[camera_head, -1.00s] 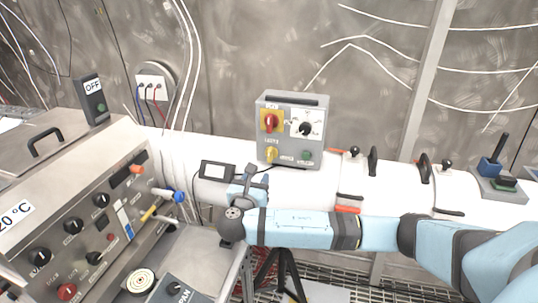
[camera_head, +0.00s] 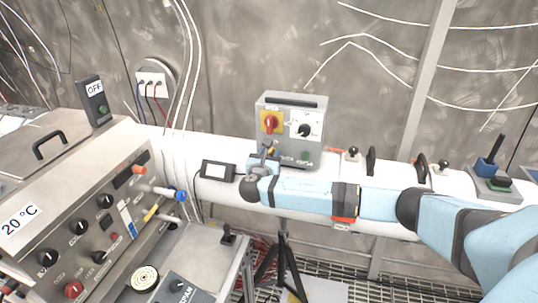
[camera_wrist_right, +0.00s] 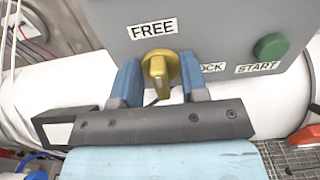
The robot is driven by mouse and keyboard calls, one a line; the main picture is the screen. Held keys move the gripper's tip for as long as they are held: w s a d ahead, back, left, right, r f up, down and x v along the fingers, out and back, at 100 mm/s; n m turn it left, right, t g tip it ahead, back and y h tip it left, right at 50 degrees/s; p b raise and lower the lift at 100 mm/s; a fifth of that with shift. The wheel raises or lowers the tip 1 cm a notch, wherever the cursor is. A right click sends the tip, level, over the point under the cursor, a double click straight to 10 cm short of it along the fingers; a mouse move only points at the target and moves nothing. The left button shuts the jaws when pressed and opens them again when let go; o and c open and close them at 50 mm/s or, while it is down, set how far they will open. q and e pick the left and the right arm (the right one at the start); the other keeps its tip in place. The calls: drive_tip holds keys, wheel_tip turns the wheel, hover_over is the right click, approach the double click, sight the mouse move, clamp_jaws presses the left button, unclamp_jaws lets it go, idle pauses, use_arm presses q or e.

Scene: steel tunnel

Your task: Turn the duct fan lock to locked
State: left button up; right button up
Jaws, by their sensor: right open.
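The duct fan box (camera_head: 291,117) is a grey control box on the white duct. Its lock is a small yellow knob (camera_wrist_right: 158,72) at the lower left of the box face. The knob's grip stands roughly upright in the wrist view, below the FREE label (camera_wrist_right: 153,28) and left of the partly hidden LOCK label (camera_wrist_right: 212,68). My right gripper (camera_wrist_right: 161,80) is open, with one blue finger on each side of the knob. Gaps show between fingers and knob. In the head view my right gripper (camera_head: 264,160) is at the box's lower left and partly hides the knob.
A green START button (camera_wrist_right: 271,46) sits right of the lock. A red knob on yellow (camera_head: 270,122) and a white dial (camera_head: 305,126) are above it. A small dark display (camera_head: 217,170) is left on the duct. A steel console (camera_head: 85,225) fills the left side.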

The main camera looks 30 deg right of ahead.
use_arm(q)
drive_tip(key=shift+w+a, duration=0.1)
use_arm(e)
drive_tip(key=c, duration=0.6)
use_arm(q)
drive_tip(key=shift+w+r, duration=0.1)
drive_tip(key=shift+r, duration=0.2)
use_arm(e)
clamp_jaws()
